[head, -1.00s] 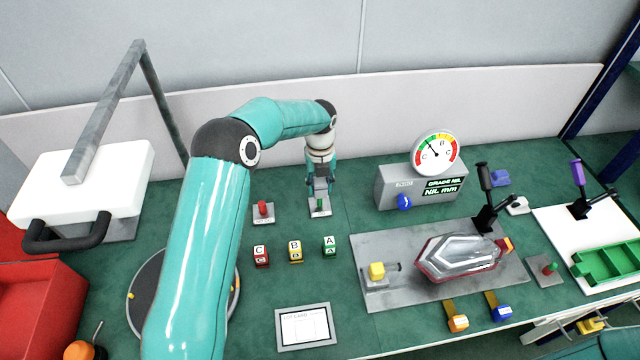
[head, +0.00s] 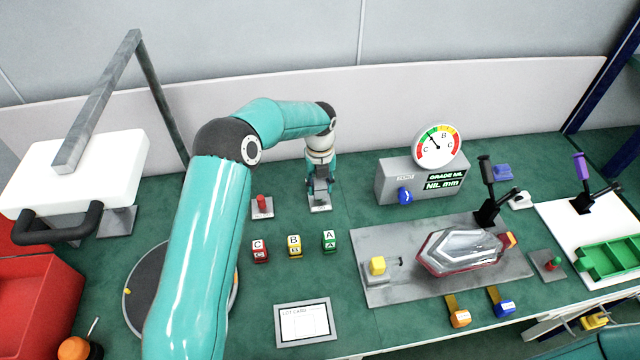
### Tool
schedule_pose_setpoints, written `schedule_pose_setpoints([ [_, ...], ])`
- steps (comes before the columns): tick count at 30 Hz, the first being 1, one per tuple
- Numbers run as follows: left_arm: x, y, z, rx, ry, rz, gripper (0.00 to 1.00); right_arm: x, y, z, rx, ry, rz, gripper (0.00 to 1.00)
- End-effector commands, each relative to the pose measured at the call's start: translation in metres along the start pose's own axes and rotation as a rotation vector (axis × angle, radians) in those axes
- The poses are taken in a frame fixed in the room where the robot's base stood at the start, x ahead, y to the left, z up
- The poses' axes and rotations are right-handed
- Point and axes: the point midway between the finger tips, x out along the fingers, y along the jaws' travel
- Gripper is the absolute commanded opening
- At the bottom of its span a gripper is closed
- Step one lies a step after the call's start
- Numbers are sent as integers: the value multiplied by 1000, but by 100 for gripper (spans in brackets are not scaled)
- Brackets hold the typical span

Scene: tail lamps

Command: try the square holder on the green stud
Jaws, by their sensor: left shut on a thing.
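My left gripper (head: 320,194) is low over a small grey plate (head: 320,208) at the back middle of the green bench. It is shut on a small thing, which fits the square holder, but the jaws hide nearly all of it. The green stud on this plate is hidden behind the jaws, so I cannot tell whether the holder is around it, touching it or just above it. A red stud (head: 261,201) stands on a like plate to the left. My right gripper is not in view.
Red, yellow and green lettered blocks (head: 294,246) stand in front of the gripper. A grey gauge box (head: 388,185) is to its right, and a clear lamp (head: 460,251) lies in a fixture in front of that. A card (head: 304,323) lies near the front edge.

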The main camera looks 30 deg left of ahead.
Motion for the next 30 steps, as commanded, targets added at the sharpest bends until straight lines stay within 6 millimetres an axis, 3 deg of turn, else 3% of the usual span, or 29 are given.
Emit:
schedule_pose_setpoints([
  [22,24,0,0,0,0,0,13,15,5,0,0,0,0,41],
  [30,22,0,0,0,0,0,13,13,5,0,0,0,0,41],
])
